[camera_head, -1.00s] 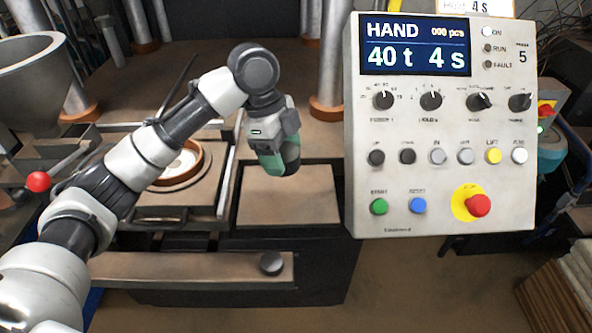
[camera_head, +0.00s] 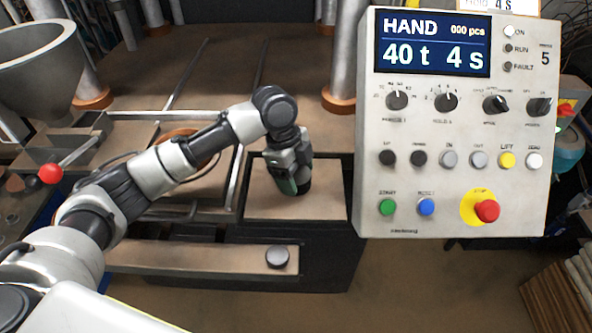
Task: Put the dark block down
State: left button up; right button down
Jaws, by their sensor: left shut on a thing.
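My left gripper (camera_head: 290,184) points down over the brown plate (camera_head: 325,204) right of the ring station. The rest of the block is hidden by the gripper. The block's lower end is over the plate; I cannot tell whether it touches it. My right gripper is not in view.
The control panel (camera_head: 460,205) stands close on the right, with several buttons and knobs. A grey hopper (camera_head: 40,70) and a red ball lever (camera_head: 51,174) are on the left.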

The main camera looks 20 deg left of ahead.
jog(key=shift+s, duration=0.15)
pick_arm(q)
jog(key=o, duration=0.8)
jog(key=shift+o, duration=1.4)
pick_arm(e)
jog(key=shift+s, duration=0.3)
pick_arm(q)
jog(key=shift+a+r, duration=0.1)
jog(key=shift+r, duration=0.35)
jog(key=b+v, duration=0.2)
jog(key=v, duration=0.9)
jog(key=shift+r+b, duration=0.15)
jog(key=shift+b, duration=0.15)
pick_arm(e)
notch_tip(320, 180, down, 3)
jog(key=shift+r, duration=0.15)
